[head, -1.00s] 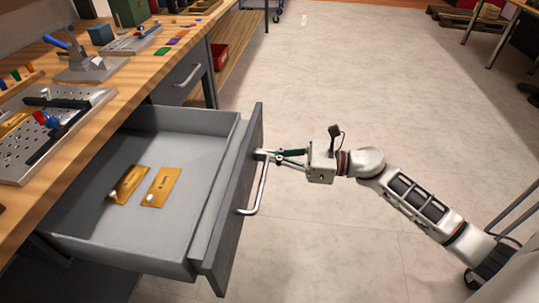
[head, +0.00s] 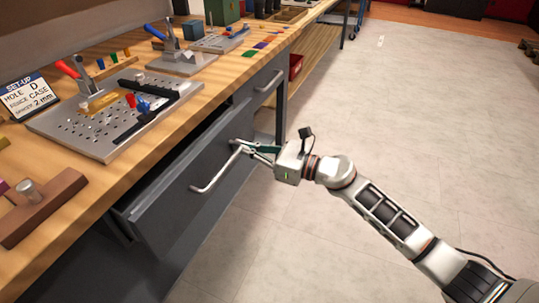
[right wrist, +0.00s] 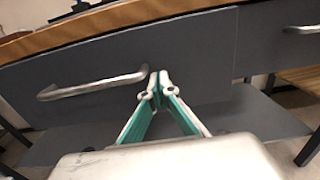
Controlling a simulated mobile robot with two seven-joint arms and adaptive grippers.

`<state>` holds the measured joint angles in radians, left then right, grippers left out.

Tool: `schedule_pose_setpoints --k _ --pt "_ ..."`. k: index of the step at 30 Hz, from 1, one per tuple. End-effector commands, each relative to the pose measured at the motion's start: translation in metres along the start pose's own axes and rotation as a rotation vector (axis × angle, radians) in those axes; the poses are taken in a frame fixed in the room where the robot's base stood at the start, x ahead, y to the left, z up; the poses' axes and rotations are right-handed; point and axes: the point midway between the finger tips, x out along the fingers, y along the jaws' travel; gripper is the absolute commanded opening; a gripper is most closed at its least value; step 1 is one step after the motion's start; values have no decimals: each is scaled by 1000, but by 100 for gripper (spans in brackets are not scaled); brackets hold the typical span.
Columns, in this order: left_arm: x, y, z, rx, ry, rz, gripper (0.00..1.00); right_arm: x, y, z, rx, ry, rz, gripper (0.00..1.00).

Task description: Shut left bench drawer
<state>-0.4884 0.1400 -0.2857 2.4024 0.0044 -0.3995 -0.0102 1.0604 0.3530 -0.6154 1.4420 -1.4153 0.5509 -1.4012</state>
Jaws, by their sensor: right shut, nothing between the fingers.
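The left bench drawer (head: 195,180) shows its grey front close to the bench edge, with a narrow gap at its near end; its inside is hidden. Its bar handle (head: 215,172) also shows in the right wrist view (right wrist: 92,86). My right gripper (head: 236,146) is shut and empty, at the far end of the handle. In the right wrist view its fingertips (right wrist: 159,80) are just right of the handle's end, at the drawer front; I cannot tell if they touch it. My left gripper is not in view.
The wooden bench top (head: 85,210) carries a perforated metal plate (head: 100,125), a sign (head: 28,95) and a brown block (head: 42,205). A second drawer with a handle (head: 268,88) is farther along. The floor (head: 400,130) to the right is clear.

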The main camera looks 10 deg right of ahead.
Motion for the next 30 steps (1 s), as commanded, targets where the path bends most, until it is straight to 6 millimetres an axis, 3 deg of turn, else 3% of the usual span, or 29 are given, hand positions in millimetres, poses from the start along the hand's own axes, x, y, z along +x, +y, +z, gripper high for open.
schedule_pose_setpoints --k 6,12,30 --pt "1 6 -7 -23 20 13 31 42 1 -5 5 3 1 0" --pt "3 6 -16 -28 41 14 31 63 0 -3 3 2 1 0" --pt "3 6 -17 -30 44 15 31 71 -1 2 -2 -3 -2 0"
